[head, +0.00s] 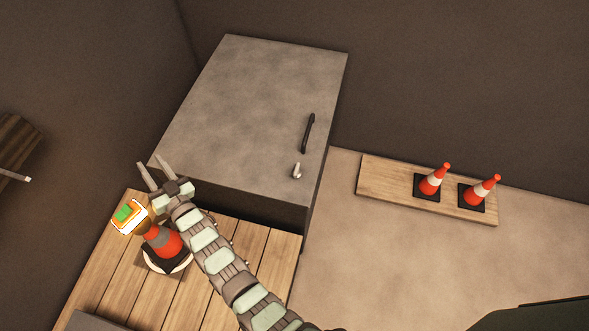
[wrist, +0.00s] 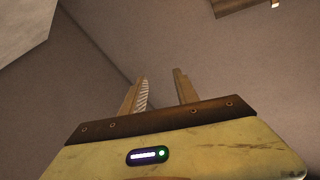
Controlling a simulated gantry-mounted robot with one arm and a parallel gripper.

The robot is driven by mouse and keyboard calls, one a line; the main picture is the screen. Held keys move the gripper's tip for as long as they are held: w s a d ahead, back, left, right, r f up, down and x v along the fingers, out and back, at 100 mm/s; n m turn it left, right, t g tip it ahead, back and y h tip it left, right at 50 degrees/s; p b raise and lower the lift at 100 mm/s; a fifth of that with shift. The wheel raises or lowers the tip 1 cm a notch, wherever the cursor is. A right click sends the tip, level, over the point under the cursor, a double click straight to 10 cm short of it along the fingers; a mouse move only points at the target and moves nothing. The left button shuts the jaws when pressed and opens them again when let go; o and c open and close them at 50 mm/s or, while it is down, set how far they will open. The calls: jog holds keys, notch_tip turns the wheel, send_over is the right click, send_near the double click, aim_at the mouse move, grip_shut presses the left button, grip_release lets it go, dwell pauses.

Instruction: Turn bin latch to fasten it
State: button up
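The bin (head: 250,110) is a large grey box with a flat face turned to the head camera. Near its right edge is a small pale metal latch (head: 297,171), just below a black bar handle (head: 308,133). Whether the latch is fastened is too small to tell. My gripper (head: 149,160) is at the bin's lower left corner in the head view, well left of the latch. Its two fingers stand apart with nothing between them, as the wrist view (wrist: 160,76) also shows. The latch is not recognisable in the wrist view.
A wooden slatted table (head: 110,262) holds an orange cone (head: 163,243) on a white plate and an orange-white box with a green top (head: 127,215), close to my gripper. Two cones (head: 433,180) (head: 480,191) stand on a wooden board (head: 385,180) at right. The floor below the board is clear.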

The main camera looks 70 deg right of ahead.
jog(key=s+d+f+m+g+y+b, duration=0.1)
jog(key=s+d+f+m+g+y, duration=0.15)
jog(key=d+f+g, duration=0.6)
jog(key=s+d+f+m+g+y+b, duration=0.15)
jog(key=s+d+f, duration=0.35)
jog(key=d, duration=0.8)
jog(key=m+g+y+b, duration=0.2)
jog(key=m+g+y, duration=0.1)
jog(key=g+y, duration=0.35)
send_near(297, 169)
notch_tip(297, 169, down, 9)
jog(key=shift+w+f+b, duration=0.1)
jog(key=shift+w+b, duration=0.1)
jog(key=shift+b, duration=0.35)
jog(key=shift+c, duration=0.5)
grip_shut()
